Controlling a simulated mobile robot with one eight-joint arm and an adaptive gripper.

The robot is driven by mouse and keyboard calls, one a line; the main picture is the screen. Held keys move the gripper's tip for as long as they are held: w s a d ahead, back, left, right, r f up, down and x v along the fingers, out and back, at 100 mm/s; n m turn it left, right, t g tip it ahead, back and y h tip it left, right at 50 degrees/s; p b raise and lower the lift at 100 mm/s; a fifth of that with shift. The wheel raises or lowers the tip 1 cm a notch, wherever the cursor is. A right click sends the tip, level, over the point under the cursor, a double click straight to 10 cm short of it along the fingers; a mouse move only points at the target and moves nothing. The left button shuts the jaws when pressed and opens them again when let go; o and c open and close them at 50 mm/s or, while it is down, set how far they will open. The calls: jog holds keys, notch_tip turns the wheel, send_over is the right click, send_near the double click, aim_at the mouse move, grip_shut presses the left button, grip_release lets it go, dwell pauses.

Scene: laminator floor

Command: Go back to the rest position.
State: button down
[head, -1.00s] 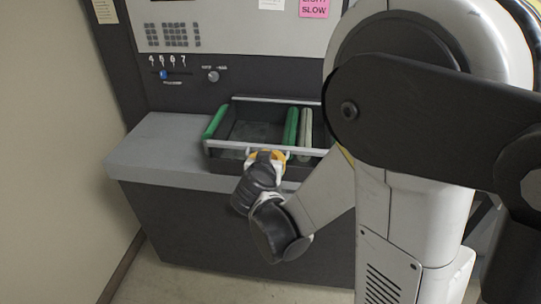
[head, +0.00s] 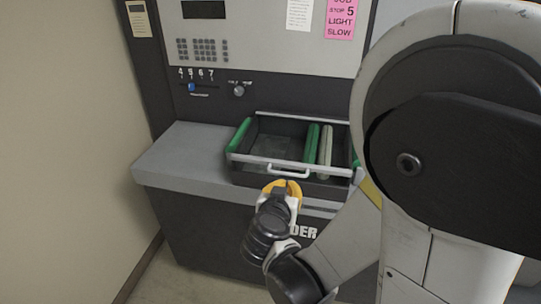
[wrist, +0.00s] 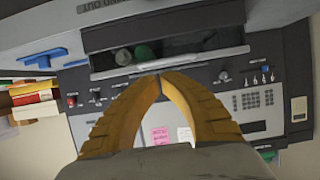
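My gripper (head: 283,187) has yellow fingers and is in front of the drawer-like tray (head: 268,181), just below its pale handle (head: 288,172). The tray stands pulled out above the grey ledge, with green side rails, and a green bar (head: 311,144) and a pale bar (head: 325,146) inside.
The grey ledge (head: 178,156) runs left of the tray. Behind it are the machine's panel with a blue slider (head: 191,87), a knob (head: 239,90) and a keypad (head: 202,50). A pink note (head: 341,18) hangs above. A plain wall (head: 70,150) is at the left.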

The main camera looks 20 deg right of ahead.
jog(key=s+a+r+n+g+y, duration=0.2)
jog(key=s+n+y, duration=0.1)
jog(key=s, duration=0.4)
jog(key=s+a+r+n+g+y, duration=0.2)
jog(key=s+a+n+y, duration=0.1)
jog(key=s, duration=0.4)
jog(key=shift+s+a+r+n+y, duration=0.2)
jog(key=shift+a+r+n+y, duration=0.15)
jog(key=shift+y, duration=0.45)
